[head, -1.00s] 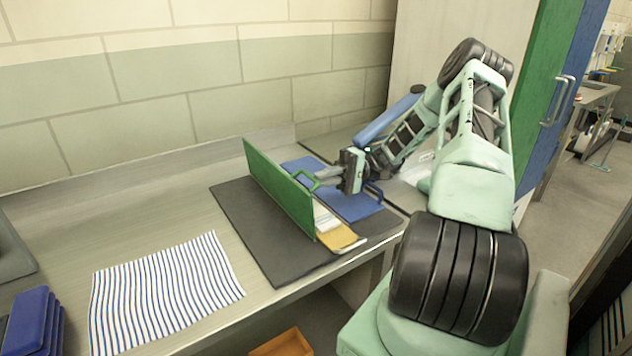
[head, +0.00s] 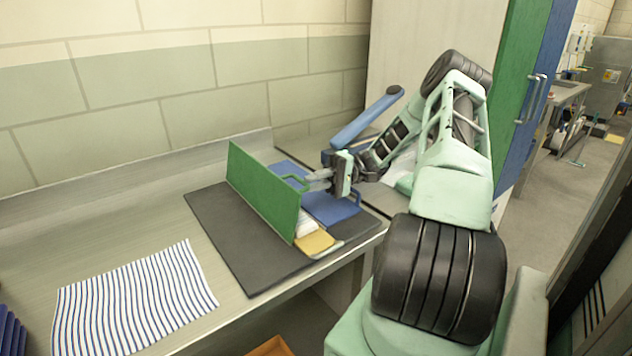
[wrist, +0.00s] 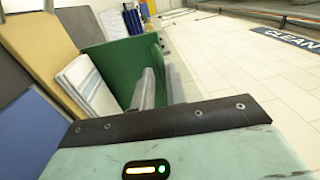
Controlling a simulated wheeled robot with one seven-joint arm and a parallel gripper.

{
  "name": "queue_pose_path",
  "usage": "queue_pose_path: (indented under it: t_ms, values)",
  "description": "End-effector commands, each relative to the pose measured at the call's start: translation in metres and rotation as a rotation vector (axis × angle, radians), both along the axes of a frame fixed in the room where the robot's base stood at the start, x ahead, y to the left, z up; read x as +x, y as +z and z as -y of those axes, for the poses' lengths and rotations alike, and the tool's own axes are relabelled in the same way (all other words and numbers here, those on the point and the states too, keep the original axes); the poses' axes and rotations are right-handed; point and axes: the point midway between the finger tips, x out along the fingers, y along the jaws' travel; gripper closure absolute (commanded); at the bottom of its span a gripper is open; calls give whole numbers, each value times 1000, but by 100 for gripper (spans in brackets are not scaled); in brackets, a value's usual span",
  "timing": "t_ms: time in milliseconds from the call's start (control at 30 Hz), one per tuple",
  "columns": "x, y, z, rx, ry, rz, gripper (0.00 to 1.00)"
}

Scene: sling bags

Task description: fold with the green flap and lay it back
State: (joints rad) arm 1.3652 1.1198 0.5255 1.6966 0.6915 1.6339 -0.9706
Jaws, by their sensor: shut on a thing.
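The green flap (head: 262,192) stands on edge on the dark folding board, close to upright and leaning slightly right. My gripper (head: 310,183) is at its right side, shut on the flap's green handle (head: 294,180). In the wrist view the green flap (wrist: 125,62) lies beyond my gripper fingers (wrist: 152,90), which hide part of the handle. A white folded cloth (head: 306,226) shows at the flap's foot, with a blue-grey stripe in the wrist view (wrist: 85,82). A yellow panel (head: 315,242) lies beside it. The blue flap (head: 330,208) lies flat at right.
The dark board (head: 222,230) is bare left of the flap. A blue-and-white striped cloth (head: 130,300) lies flat at the front left of the metal table. A tiled wall (head: 150,110) stands behind, and a tall cabinet (head: 430,40) stands at the back right.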

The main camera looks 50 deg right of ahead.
Motion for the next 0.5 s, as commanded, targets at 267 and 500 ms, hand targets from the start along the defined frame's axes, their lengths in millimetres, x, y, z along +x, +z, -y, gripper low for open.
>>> queue_pose_path:
  t_ms: [267,500]
  values:
    - [-2,-14,-5,-15,11,-20,68]
    - [-2,-11,-4,-17,8,-17,68]
